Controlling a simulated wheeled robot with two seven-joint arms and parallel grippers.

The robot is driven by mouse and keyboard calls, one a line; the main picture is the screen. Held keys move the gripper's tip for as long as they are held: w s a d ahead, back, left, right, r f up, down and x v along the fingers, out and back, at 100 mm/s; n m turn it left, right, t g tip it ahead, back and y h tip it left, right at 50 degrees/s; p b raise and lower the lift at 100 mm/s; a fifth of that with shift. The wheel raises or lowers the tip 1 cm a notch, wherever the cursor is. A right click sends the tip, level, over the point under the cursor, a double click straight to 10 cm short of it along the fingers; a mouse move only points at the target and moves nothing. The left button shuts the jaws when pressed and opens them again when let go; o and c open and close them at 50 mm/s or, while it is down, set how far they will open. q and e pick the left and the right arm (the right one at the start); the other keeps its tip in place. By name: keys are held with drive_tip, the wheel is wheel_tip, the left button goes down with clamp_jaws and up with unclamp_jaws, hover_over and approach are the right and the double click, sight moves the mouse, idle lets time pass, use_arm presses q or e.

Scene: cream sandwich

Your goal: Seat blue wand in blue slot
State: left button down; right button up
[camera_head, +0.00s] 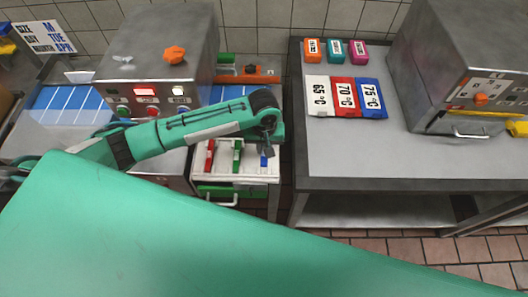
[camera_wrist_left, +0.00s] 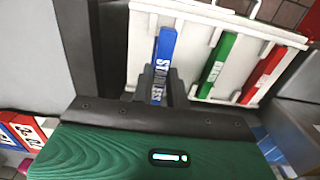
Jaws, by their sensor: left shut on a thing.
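The blue wand (camera_wrist_left: 163,62), with white lettering, is between the fingertips of my left gripper (camera_wrist_left: 160,95) in the left wrist view. The gripper is shut on its near end. In the head view my left gripper (camera_head: 268,148) is over the right end of the white rack (camera_head: 222,176), and a bit of the blue wand (camera_head: 264,161) shows below it. The wand lines up with the rack's end lane beside the green wand; whether it rests fully in the slot I cannot tell. The green wand (camera_head: 237,155) and red wand (camera_head: 210,154) lie in the other lanes.
A steel machine (camera_head: 160,60) with an orange knob stands behind my left arm. To the right, a grey table (camera_head: 420,155) carries temperature cards (camera_head: 345,97) and another steel machine (camera_head: 470,65). A gap separates rack and table. My green body part covers the foreground.

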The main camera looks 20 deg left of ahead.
use_arm(q)
drive_tip(key=shift+f, duration=0.35)
wheel_tip(320, 180, down, 4)
drive_tip(key=shift+r+p, duration=0.25)
drive_tip(key=shift+p, duration=0.15)
drive_tip(key=shift+f, duration=0.2)
use_arm(e)
drive_tip(key=shift+s+d+r, duration=0.25)
drive_tip(key=shift+d+r, duration=0.15)
drive_tip(key=shift+r, duration=0.05)
use_arm(q)
drive_tip(key=shift+f, duration=0.15)
drive_tip(key=c, duration=1.4)
unclamp_jaws()
use_arm(e)
drive_tip(key=shift+a, duration=0.15)
